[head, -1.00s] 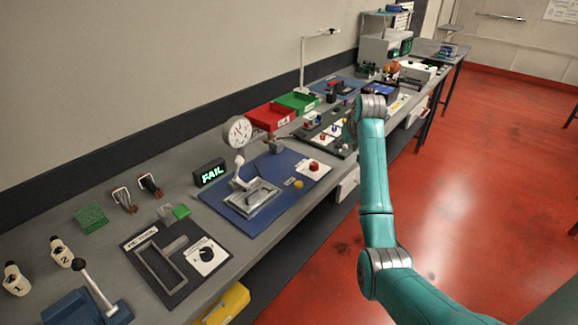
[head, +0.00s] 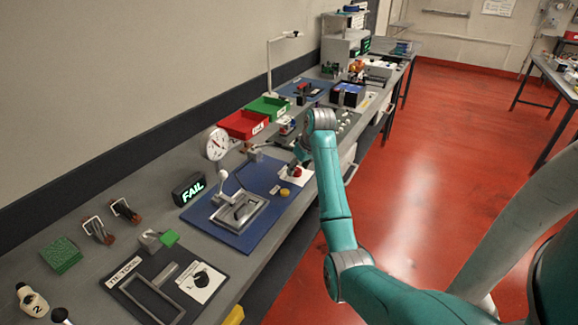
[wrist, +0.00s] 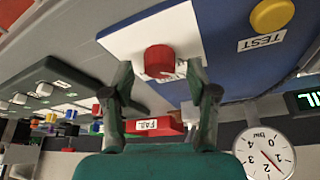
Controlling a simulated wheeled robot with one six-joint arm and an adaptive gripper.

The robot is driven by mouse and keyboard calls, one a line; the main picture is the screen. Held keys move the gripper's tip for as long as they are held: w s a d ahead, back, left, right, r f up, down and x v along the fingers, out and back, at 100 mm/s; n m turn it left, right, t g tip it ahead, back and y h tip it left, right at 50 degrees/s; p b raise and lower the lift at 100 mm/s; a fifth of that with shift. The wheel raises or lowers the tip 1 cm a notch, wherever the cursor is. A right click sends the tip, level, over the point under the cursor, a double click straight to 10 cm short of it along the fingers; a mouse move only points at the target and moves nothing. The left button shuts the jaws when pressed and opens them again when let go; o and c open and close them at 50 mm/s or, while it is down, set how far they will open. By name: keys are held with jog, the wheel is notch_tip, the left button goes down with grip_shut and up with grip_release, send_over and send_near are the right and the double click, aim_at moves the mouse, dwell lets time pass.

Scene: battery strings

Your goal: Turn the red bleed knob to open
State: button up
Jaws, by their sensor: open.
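The red bleed knob (wrist: 159,60) stands on a white plate (wrist: 122,40) at the edge of the blue mat. In the wrist view it sits between the fingertips of my open gripper (wrist: 159,72), with a visible gap on each side. I see no firm contact, and how deep the fingers reach around the knob is hard to tell.
A yellow TEST button (wrist: 271,15) is beside the knob plate. A round gauge (head: 215,143) and a display reading FAIL (head: 188,188) stand behind. A metal fixture (head: 239,212) is on the blue mat (head: 262,175). Red (head: 243,125) and green (head: 270,108) trays are farther back.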

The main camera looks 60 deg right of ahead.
jog(key=shift+w+d+f, duration=0.1)
jog(key=shift+w+f, duration=0.1)
jog(key=shift+f, duration=0.25)
grip_shut()
